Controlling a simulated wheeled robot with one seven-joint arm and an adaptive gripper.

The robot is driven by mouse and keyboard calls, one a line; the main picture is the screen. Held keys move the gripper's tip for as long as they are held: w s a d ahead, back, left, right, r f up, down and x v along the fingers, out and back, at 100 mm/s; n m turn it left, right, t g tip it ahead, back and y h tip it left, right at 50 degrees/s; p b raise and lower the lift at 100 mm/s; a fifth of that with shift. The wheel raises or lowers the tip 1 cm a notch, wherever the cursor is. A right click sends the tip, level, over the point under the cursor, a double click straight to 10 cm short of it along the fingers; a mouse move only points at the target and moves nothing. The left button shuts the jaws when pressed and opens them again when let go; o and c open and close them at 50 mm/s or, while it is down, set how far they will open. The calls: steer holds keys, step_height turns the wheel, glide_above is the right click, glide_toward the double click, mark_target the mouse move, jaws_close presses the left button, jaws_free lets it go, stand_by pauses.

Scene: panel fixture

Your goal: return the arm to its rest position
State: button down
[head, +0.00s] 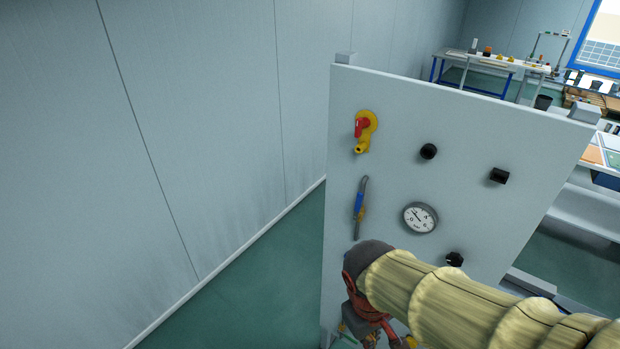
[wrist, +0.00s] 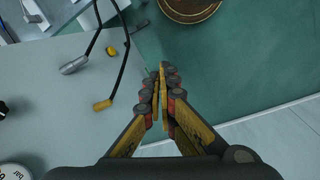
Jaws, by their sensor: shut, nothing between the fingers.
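My gripper (head: 378,337) is at the bottom of the head view, in front of the lower left part of the grey panel (head: 475,125). My arm, in a beige ribbed sleeve, reaches in from the lower right and hides part of the panel. In the wrist view my gripper (wrist: 160,78) has its yellow and dark fingers together, with nothing between them. The fingertips are over the green floor (wrist: 235,65), just beside the panel's edge, and touch nothing that I can see.
The panel bears a red and yellow valve (head: 364,130), a blue-handled lever (head: 359,207), a round gauge (head: 420,217) and black knobs (head: 428,151). A pale wall (head: 200,120) stands left. Green floor (head: 250,275) lies clear between wall and panel. A workbench (head: 490,63) is far back.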

steer(key=s+d+f+m+t+y+b, duration=0.1)
steer(key=d+m+t+b, duration=0.4)
steer(key=b, duration=0.7)
steer(key=shift+s+d+m+y, duration=0.3)
steer(key=shift+s+d, duration=0.3)
steer(key=shift+d, duration=0.25)
